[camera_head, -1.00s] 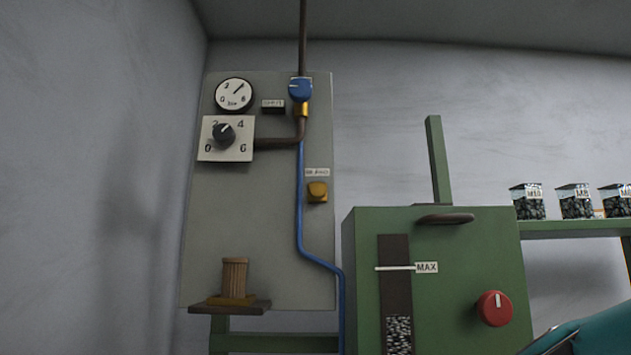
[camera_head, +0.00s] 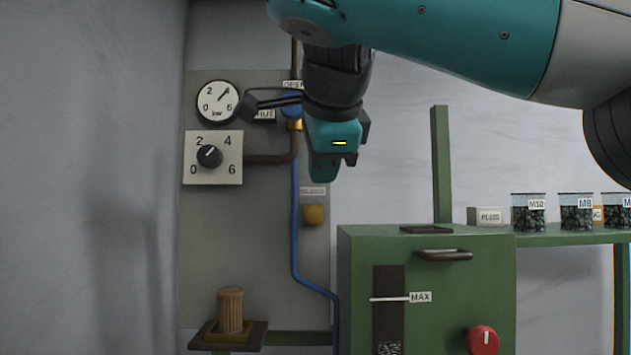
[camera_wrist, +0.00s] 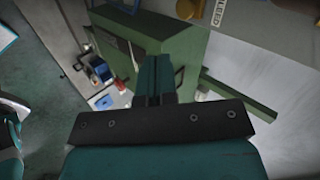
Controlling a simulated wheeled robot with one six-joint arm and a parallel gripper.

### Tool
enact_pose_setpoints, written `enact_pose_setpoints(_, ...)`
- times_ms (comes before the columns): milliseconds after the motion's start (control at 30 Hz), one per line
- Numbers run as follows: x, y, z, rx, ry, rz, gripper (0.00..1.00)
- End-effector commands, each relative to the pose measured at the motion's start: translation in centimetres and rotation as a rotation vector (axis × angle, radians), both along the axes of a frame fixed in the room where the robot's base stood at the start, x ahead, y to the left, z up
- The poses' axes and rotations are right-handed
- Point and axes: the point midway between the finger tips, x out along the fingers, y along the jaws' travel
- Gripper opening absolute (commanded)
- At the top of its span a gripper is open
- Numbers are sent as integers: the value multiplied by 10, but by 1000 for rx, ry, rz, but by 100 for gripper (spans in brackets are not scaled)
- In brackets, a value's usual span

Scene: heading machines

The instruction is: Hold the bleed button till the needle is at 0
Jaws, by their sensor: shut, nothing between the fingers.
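The bleed button (camera_head: 313,215) is a yellow knob on the grey wall panel (camera_head: 230,260), under a small blurred label. The round white gauge (camera_head: 217,101) is at the panel's upper left; its needle points up and right, near the 4. My gripper (camera_head: 324,176) is shut and empty, pointing down. In the picture it is just above the button, with the button uncovered; I cannot tell the depth between them. Its closed fingers also show in the wrist view (camera_wrist: 155,72).
A blue valve (camera_head: 290,106) is partly hidden behind my wrist. A black regulator knob (camera_head: 209,156) sits below the gauge. A green cabinet (camera_head: 460,285) with a red knob (camera_head: 483,340) stands right. Jars (camera_head: 528,214) line a green shelf. A wooden cylinder (camera_head: 230,310) stands lower left.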

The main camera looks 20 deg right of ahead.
Motion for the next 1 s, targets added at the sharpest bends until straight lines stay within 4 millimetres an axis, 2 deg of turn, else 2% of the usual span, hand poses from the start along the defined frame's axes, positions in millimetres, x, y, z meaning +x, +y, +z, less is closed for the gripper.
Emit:
enact_pose_setpoints(67,-4,2,9,50,-6,-44,0)
enact_pose_setpoints(467,-5,0,7,70,-8,-66,0)
enact_pose_setpoints(667,9,-4,-12,68,-9,-69,0)
enact_pose_setpoints(1000,60,-17,-60,65,-6,-70,0)
